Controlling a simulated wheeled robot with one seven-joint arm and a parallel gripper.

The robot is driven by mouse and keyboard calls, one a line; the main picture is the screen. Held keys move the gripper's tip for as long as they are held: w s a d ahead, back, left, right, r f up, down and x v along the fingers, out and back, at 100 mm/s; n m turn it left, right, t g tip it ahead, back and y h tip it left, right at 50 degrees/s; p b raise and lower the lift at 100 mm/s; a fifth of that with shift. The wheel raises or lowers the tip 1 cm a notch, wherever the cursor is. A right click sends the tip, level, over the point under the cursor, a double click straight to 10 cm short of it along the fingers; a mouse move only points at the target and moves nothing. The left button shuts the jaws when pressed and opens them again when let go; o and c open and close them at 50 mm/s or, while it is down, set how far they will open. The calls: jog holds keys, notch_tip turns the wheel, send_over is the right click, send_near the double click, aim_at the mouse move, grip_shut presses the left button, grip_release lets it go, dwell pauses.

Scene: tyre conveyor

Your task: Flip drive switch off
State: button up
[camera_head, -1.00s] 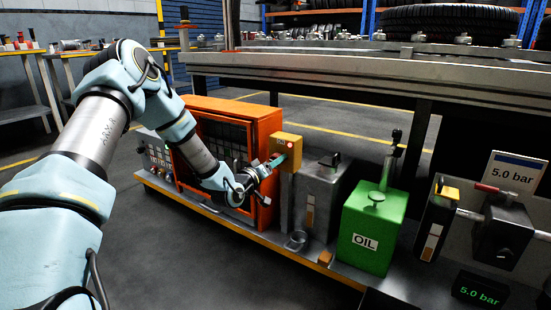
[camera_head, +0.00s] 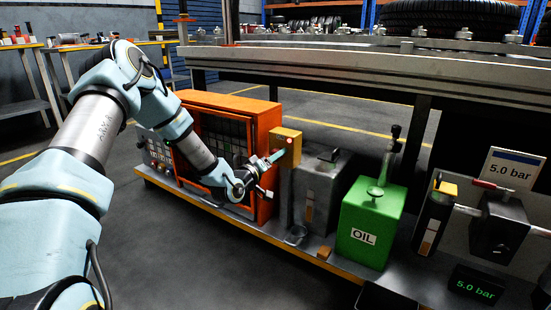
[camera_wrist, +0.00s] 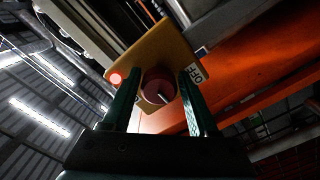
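The drive switch is a yellow box (camera_head: 289,145) on a post beside the orange cabinet. In the wrist view the box (camera_wrist: 160,48) fills the middle, with a dark red round knob (camera_wrist: 158,86), a glowing red lamp (camera_wrist: 115,78) and a white OFF label (camera_wrist: 196,73) on the right. The knob has a pale mark on its face. My gripper (camera_head: 278,156) is at the front of the box. Its two green fingers (camera_wrist: 160,92) are apart, one on each side of the knob. Whether they touch it cannot be told.
An orange cabinet (camera_head: 221,104) stands left of the box. To the right are a grey tank (camera_head: 317,195), a green oil can (camera_head: 371,222) and pressure gear with a 5.0 bar sign (camera_head: 514,170). The metal conveyor frame (camera_head: 350,62) runs above and behind.

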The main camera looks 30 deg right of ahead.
jog(key=o, duration=0.3)
jog(key=p+v, duration=0.2)
jog(key=v, duration=0.8)
jog(key=shift+s+a, duration=0.15)
jog(key=shift+a, duration=0.25)
jog(key=shift+r, duration=0.1)
